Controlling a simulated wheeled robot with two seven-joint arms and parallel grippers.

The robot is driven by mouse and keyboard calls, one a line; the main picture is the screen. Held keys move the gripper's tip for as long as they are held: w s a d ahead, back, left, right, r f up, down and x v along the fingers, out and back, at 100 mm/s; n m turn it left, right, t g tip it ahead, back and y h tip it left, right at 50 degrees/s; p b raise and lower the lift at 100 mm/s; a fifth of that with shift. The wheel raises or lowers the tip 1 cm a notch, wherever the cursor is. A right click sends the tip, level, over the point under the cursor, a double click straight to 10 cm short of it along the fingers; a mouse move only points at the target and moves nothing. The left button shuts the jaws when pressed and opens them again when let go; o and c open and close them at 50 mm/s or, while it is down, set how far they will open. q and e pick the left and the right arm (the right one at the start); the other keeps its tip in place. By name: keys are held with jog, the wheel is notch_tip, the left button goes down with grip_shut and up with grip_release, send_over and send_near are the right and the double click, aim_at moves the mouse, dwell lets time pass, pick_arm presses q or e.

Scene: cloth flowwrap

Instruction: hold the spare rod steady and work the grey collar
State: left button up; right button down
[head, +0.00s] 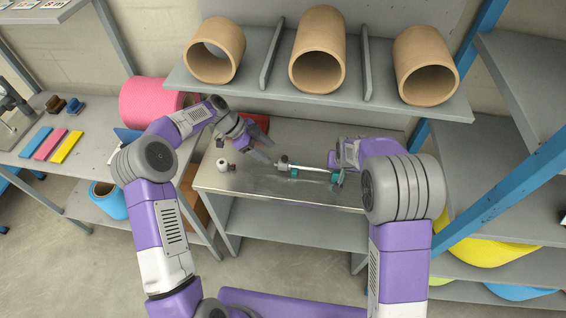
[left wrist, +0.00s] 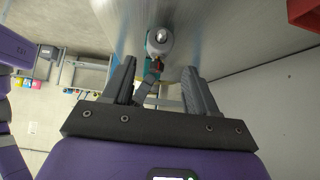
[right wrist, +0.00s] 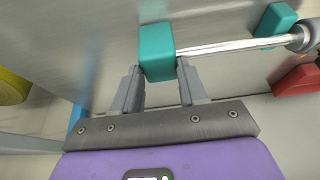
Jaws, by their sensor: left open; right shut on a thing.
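The spare rod (head: 312,168) is a thin bright metal bar just above the metal bench top. It also shows in the right wrist view (right wrist: 220,45). The grey collar (head: 283,162) is on its left end; the left wrist view shows it end-on (left wrist: 159,42). One teal block (right wrist: 277,18) is beside the collar, another (right wrist: 157,52) at the rod's right end. My right gripper (right wrist: 160,85) is shut on that right-end teal block. My left gripper (head: 262,150) is open and empty, left of the collar and apart from it, its fingers (left wrist: 158,82) spread.
A small white spool-like piece (head: 223,165) stands on the bench (head: 235,183) at the left. A red bin (head: 258,123) is at the back of the bench. The shelf above (head: 380,98) bears brown tubes. The bench front is mostly clear.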

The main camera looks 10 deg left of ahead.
aim_at(280, 161)
pick_arm(q)
jog(key=shift+x, duration=3.8)
jog(key=c, duration=0.9)
jog(key=shift+a, duration=0.2)
jog(key=shift+a, duration=4.15)
